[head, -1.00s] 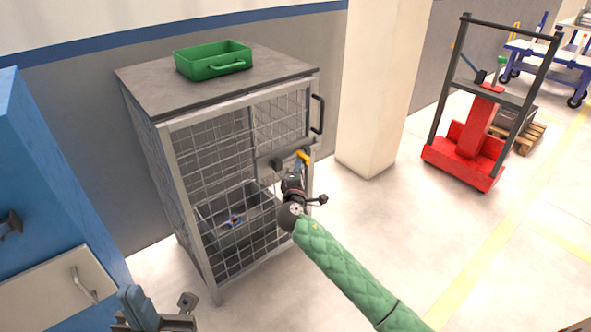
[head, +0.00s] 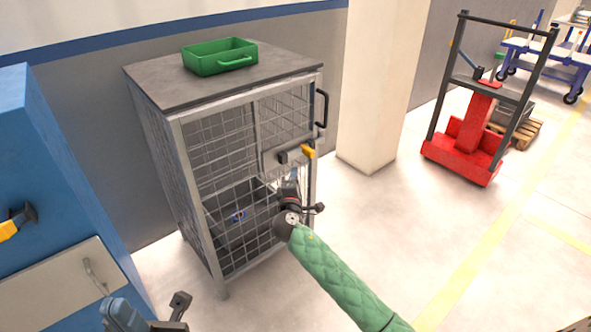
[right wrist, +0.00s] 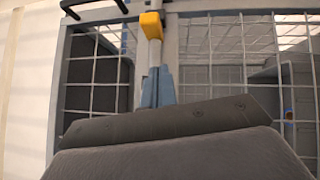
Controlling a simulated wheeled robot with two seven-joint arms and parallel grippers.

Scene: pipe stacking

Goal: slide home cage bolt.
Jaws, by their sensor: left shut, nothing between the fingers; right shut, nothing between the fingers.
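The wire cage cabinet (head: 178,150) stands against the wall with its mesh door closed. Its bolt has a yellow knob (head: 308,151) at the door's right edge and a dark block (head: 282,157) beside it on a grey plate. My right gripper (head: 294,174) is shut and empty, just below the knob and apart from it in the head view. In the right wrist view, its blue-grey fingers (right wrist: 156,88) point toward the yellow knob (right wrist: 151,25). My left gripper (head: 122,312) is shut at the bottom left, partly cut off and away from the cage.
A green tray (head: 220,58) sits on the cage top. A black handle (head: 321,108) is on the cage's right edge. A grey bin (head: 222,240) is inside. A blue cabinet (head: 55,150) stands left, a pillar (head: 378,90) and red stacker (head: 467,145) right.

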